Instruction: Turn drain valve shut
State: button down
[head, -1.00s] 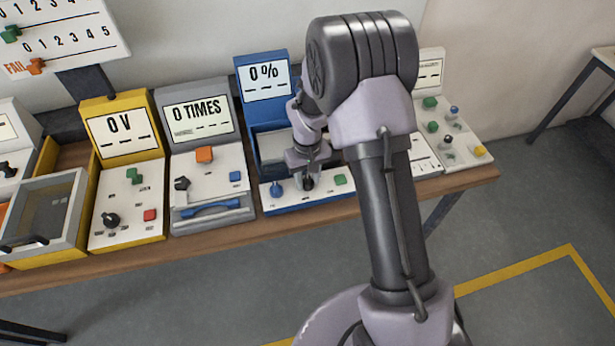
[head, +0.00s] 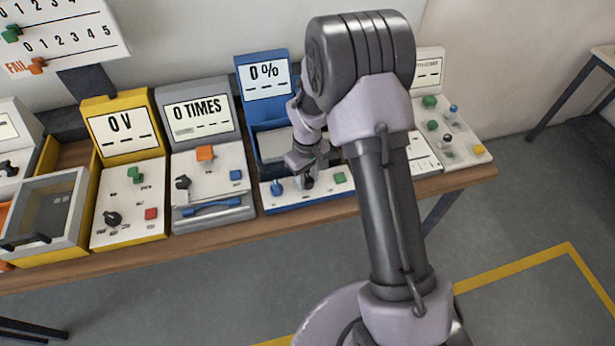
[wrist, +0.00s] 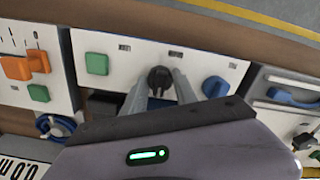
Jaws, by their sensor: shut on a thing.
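The blue station with the "0 %" display (head: 266,76) has a white front panel (head: 325,192). The panel carries a blue knob (head: 277,188) at left, a black knob in the middle and a green button (head: 340,178) at right. My gripper (head: 307,180) is at the middle of this panel. In the wrist view its two fingers stand on either side of the black knob (wrist: 160,79) and are shut on it. The blue knob (wrist: 214,87) is to the right there, apart from the fingers. The labels are too small to read, so I cannot tell which knob is the drain valve.
To the left stand a grey "0 TIMES" station (head: 205,115) and a yellow "0 V" station (head: 123,130). A white panel with several knobs (head: 448,135) stands at right. The wooden table edge (head: 215,240) runs along the front, with free floor before it.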

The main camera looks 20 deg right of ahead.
aim_at(308, 178)
jog(key=c, duration=1)
grip_release()
jog(key=shift+o, duration=0.2)
notch_tip(308, 178, up, 17)
jog(key=p, duration=0.4)
jog(key=shift+r, duration=0.2)
